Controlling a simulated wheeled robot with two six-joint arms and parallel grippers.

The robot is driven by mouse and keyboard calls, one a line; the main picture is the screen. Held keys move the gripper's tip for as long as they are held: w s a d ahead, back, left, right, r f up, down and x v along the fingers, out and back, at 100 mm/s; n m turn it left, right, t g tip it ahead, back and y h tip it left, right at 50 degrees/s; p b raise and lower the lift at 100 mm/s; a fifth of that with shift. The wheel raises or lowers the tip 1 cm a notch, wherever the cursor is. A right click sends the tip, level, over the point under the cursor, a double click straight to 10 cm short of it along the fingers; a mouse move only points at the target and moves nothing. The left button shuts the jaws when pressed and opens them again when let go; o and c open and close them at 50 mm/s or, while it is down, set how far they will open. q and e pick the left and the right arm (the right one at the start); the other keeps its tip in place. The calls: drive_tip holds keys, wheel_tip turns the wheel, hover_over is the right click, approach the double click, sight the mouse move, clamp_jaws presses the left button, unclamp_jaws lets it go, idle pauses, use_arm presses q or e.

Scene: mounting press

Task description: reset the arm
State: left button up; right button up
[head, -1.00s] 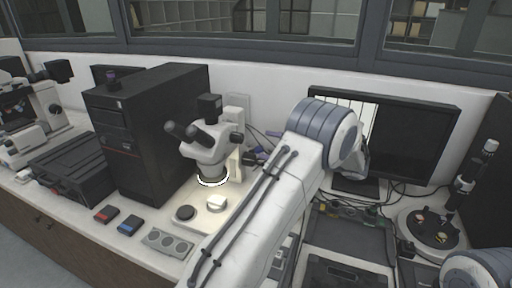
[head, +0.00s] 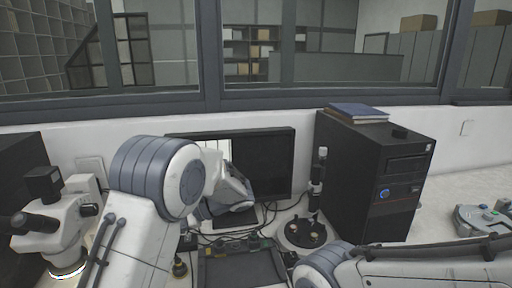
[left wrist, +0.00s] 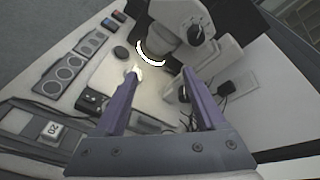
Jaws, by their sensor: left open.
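My left gripper (left wrist: 160,76) shows in the left wrist view with its two purple fingers spread apart and nothing between them. It is over the pale base of the stereo microscope (left wrist: 178,18), whose lit ring is just beyond the fingers. A small bright white piece lies by the left fingertip; I cannot tell whether they touch. In the head view my left arm rises at the left, beside the microscope (head: 58,225), and its gripper is hidden. My right arm lies across the lower right corner; its gripper is out of view.
A monitor (head: 265,160) stands behind my left arm. A round black-topped device (head: 304,232) and a black computer tower (head: 370,175) with books on top stand to the right. Cables run below the monitor.

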use_arm(q)
drive_tip(key=s+d+f+t+h, duration=0.1)
drive_tip(key=s+d+f+h, duration=0.2)
drive_tip(key=s+d+h, duration=0.4)
drive_tip(key=s+d+f+t+h, duration=0.1)
drive_tip(key=s+d+f+h, duration=0.2)
drive_tip(key=s+d+h, duration=0.5)
drive_tip(key=s+d, duration=0.8)
drive_tip(key=s, duration=0.3)
drive_tip(key=shift+f+t, duration=0.2)
drive_tip(key=shift+t, duration=0.1)
drive_tip(key=shift+s+a, duration=0.1)
idle(3.0)
